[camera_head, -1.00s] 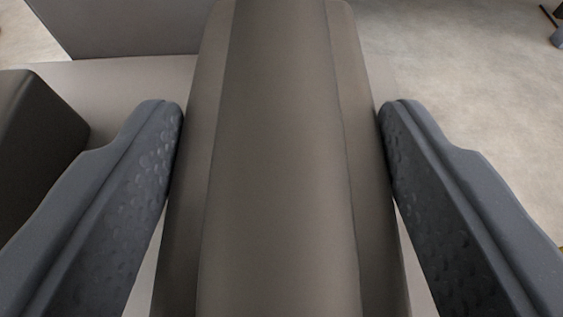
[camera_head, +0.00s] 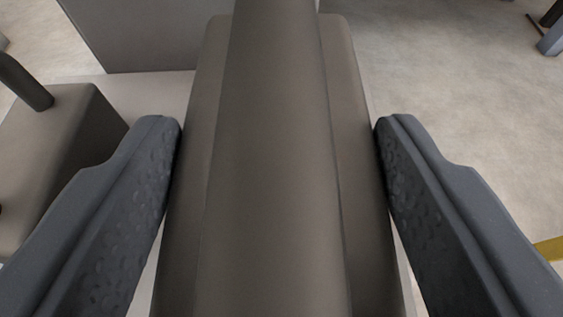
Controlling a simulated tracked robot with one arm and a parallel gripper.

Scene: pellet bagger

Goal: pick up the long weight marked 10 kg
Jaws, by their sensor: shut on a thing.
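A long grey-brown weight (camera_head: 275,170) fills the middle of the view, with a raised rounded ridge along its length. It runs away from me, and its near end is cut off by the lower edge. No 10 kg marking shows on the visible part. My gripper (camera_head: 279,140) is shut on it, with one dark grey textured finger against each long side.
A grey-brown block (camera_head: 55,150) with an upright dark peg (camera_head: 22,82) stands to the left. A larger grey block (camera_head: 135,35) stands behind, on a pale surface (camera_head: 150,95). Open floor (camera_head: 450,100) lies to the right, with a yellow strip (camera_head: 552,247) at the edge.

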